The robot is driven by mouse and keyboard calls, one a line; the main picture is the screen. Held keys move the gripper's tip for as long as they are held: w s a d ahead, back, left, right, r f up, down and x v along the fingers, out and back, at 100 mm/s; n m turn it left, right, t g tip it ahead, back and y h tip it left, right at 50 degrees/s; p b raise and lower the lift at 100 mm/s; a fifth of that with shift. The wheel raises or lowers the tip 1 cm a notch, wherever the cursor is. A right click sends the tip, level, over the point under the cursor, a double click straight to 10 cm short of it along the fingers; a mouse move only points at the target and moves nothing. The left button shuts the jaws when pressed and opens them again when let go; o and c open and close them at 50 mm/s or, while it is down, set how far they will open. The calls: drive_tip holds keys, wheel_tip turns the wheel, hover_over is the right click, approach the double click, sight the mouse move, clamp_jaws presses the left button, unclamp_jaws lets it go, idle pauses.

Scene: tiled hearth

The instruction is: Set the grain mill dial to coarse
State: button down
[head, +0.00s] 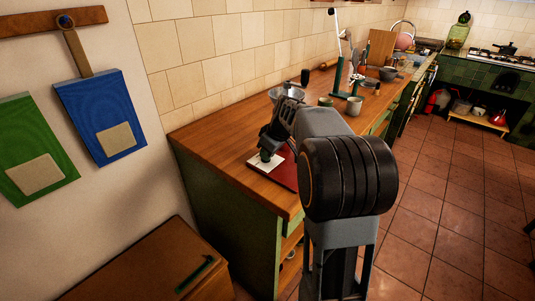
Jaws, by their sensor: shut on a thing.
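The grain mill shows a metal hopper (286,92) and a dark crank knob (305,77) on the wooden counter. My arm hides much of its body. A small pale plate (258,163) with a dark round knob, seemingly the dial, lies in front of it at the counter's near end. My gripper (267,150) points down over this plate, its fingers closed at the dark knob. The dial's marks and the exact contact are too small to make out.
A red mat (287,173) lies by the plate. Two cups (354,105) and a green-framed device (338,75) stand farther along the counter (215,133). Blue and green boards (100,115) hang on the left wall. A wooden cabinet (140,265) stands below. The tiled floor (450,220) at right is clear.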

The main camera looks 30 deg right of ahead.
drive_tip(key=shift+n+g+y, duration=0.3)
drive_tip(key=shift+n+y, duration=0.1)
drive_tip(key=shift+n, duration=0.8)
drive_tip(key=c, duration=1.2)
unclamp_jaws()
